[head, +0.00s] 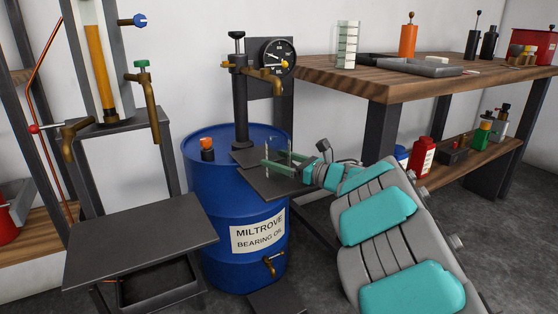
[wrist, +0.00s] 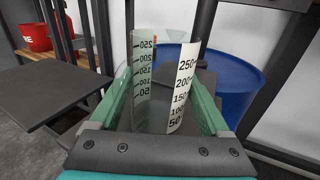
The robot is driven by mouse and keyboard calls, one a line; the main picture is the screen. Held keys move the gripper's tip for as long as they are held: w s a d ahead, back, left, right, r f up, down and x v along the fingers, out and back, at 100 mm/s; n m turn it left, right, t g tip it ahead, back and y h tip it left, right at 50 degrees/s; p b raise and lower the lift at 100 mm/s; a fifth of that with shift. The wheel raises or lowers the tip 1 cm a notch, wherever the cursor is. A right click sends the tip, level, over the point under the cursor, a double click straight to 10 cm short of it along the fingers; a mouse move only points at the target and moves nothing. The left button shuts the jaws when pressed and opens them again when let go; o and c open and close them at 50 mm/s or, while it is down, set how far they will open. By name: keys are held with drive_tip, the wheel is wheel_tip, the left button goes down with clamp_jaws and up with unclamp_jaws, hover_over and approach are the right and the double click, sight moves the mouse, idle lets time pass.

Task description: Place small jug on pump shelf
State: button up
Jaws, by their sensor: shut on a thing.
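The small jug (wrist: 150,95) is a clear, thin-walled vessel with graduations up to 250. It stands upright between the green fingers of my gripper (head: 277,158), which is shut on it. In the head view the jug is see-through and barely shows. The pump shelf (head: 262,186) is a dark flat plate at the front of the blue drum, below the brass spout of the pump (head: 240,95). My gripper and the jug are over this shelf. I cannot tell whether the jug's base touches it; the base is hidden in the wrist view.
The blue drum (head: 232,225) has an orange-capped fitting (head: 207,149) on its top and a low brass tap (head: 272,264). A bare dark stand (head: 140,240) is at the left. A wooden workbench (head: 400,85) with several items is at the right. A round gauge (head: 277,58) is behind the pump.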

drive_tip(key=shift+f, duration=0.2)
drive_tip(key=o, duration=1.4)
drive_tip(key=shift+r, duration=0.1)
drive_tip(key=shift+r, duration=0.1)
drive_tip(key=shift+d+r, duration=0.1)
drive_tip(key=v, duration=1.2)
drive_tip(key=shift+b, duration=0.3)
